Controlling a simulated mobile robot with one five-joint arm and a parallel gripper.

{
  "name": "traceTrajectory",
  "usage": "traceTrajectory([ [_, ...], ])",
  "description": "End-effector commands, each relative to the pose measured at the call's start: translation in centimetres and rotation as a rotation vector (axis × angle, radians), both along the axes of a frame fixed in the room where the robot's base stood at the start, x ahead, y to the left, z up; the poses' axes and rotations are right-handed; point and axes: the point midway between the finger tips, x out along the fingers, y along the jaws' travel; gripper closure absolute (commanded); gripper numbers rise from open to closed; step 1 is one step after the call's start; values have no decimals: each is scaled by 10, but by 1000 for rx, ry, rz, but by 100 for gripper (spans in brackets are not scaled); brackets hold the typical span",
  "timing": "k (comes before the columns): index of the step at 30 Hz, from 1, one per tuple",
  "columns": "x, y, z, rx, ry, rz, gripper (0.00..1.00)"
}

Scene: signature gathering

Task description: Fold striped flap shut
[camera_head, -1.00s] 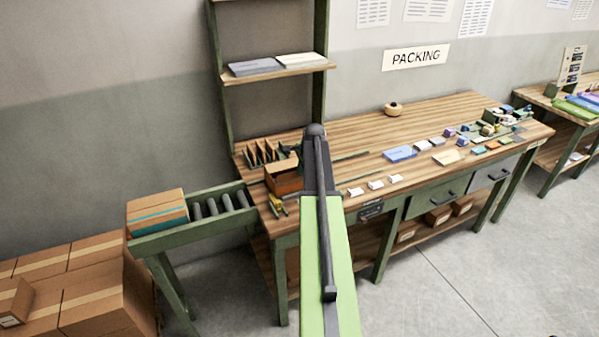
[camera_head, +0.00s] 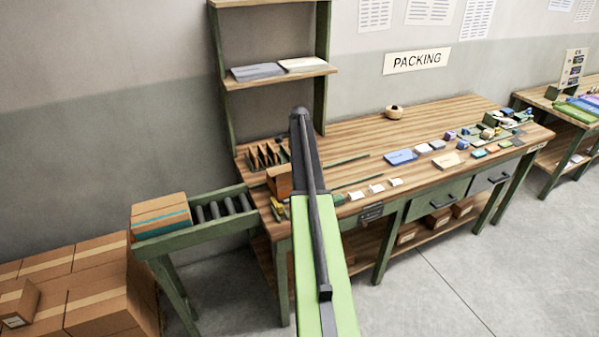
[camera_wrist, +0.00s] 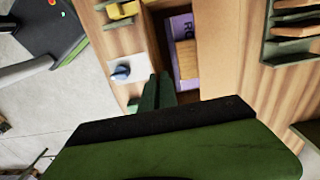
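An open brown carton (camera_head: 279,181) stands at the left end of the packing bench, partly hidden behind my arm. In the wrist view the carton (camera_wrist: 212,45) is open, with a purple item (camera_wrist: 182,27) and a tan block (camera_wrist: 187,60) inside. I cannot pick out the striped flap for sure in either view. My gripper (camera_wrist: 158,76) shows in the wrist view as two dark green fingers side by side, with little or no gap and nothing seen between them. Its tips are beside the carton's opening, at the left; contact cannot be told. My arm hides the gripper in the head view.
A slotted rack (camera_head: 266,155) stands behind the carton. A white piece with a blue knob (camera_wrist: 121,73) lies left of the fingers. A roller stand (camera_head: 222,212) holds a taped box (camera_head: 160,215). Cards and small items lie along the bench; its middle is mostly clear.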

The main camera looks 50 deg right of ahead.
Motion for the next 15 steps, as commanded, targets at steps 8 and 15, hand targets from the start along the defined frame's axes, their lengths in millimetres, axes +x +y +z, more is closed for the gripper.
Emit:
traceTrajectory([
  [8,6,-3,0,23,66,1,100],
  [15,5,-3,1,28,76,0,100],
])
